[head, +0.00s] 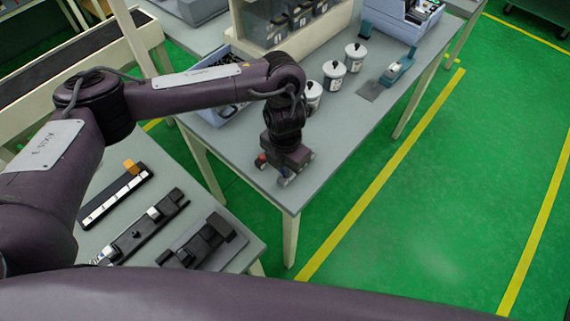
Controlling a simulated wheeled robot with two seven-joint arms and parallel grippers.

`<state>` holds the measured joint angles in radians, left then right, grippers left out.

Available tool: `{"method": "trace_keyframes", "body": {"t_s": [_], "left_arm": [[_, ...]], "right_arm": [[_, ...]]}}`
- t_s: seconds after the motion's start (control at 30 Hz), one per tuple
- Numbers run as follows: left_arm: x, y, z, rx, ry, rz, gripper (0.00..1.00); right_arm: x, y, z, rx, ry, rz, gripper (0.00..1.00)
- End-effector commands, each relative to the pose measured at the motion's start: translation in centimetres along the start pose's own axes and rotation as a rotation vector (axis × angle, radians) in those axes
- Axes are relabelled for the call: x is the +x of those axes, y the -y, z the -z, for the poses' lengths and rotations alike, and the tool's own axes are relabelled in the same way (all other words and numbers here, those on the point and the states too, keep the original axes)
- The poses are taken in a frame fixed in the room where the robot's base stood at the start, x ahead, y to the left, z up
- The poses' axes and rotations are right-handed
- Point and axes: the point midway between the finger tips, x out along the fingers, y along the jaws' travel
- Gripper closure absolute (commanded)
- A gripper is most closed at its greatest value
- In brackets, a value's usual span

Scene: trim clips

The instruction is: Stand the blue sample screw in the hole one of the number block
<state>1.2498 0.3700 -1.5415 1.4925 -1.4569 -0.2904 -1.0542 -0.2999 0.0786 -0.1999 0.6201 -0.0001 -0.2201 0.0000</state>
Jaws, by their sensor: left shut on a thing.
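My left gripper (277,174) is low over the near end of the grey table, pointing down. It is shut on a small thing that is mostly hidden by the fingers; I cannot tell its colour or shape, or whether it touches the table. A black strip with a row of white labels and an orange piece at its far end, perhaps the number block (113,197), lies on the lower left table, well apart from the gripper. Its holes are too small to make out. I cannot pick out the blue sample screw. My right gripper is out of view.
Two black fixtures (145,228) (203,243) lie beside the strip. Several white pots with black knobs, such as one pot (333,75), stand behind the gripper. A blue crate (212,116) is behind my left forearm. A teal tool (401,66) stands farther right. Green floor separates the tables.

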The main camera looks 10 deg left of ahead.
Motion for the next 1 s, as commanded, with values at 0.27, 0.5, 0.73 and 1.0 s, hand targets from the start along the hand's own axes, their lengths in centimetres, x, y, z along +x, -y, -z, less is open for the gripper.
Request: {"method": "trace_keyframes", "body": {"t_s": [0.27,0.5,0.73,1.0], "left_arm": [[0.7,0.0,0.0,0.0,0.0,0.0,1.0],[1.1,0.0,0.0,0.0,0.0,0.0,1.0],[1.3,0.0,0.0,0.0,0.0,0.0,1.0],[1.2,0.0,0.0,0.0,0.0,0.0,0.82]], "right_arm": [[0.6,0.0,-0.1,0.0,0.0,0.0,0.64],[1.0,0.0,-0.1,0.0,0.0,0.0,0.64],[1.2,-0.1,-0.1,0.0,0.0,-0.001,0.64],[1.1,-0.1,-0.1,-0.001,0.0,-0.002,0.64]]}}
